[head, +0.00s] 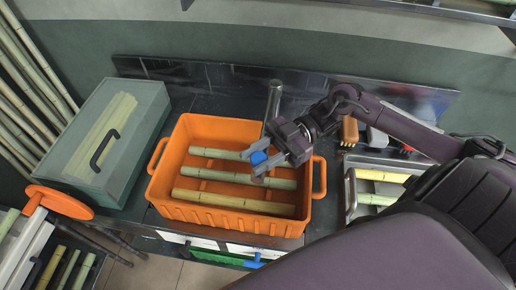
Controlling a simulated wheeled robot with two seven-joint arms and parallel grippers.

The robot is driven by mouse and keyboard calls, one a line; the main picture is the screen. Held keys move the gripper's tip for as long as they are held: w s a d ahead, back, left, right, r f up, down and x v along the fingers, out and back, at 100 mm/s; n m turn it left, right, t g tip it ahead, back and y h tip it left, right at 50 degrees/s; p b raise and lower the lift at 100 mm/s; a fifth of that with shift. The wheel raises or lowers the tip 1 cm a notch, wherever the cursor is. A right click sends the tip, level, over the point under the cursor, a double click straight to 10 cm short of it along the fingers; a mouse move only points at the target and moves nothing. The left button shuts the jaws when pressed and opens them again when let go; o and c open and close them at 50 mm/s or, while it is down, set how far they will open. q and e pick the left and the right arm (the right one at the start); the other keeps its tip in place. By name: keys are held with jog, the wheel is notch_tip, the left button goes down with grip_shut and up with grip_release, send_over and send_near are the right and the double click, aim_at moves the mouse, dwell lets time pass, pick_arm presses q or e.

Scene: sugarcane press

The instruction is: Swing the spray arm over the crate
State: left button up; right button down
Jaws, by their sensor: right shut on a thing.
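The orange crate (240,222) stands on the dark counter with several pale green cane pieces (222,174) lying in it. The spray arm shows as a grey metal post (273,100) behind the crate and a blue end piece (259,158) over the crate's right part. The link between post and blue piece is mostly hidden by my right gripper. My right gripper (262,166) reaches in from the right and is shut on the blue piece, above the canes. My left gripper is not in view.
A grey-green lidded box (140,112) with a black handle stands left of the crate. A metal tray (349,190) with cane pieces and brushes (350,130) lie to the right. A blue tap handle (256,260) is below the crate's front edge.

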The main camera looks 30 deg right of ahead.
jog(key=c, duration=1)
grip_release()
jog(key=shift+c, duration=0.2)
jog(key=d+b, duration=0.4)
jog(key=d, duration=0.3)
jog(key=shift+w+d, duration=0.25)
jog(key=shift+d, duration=0.15)
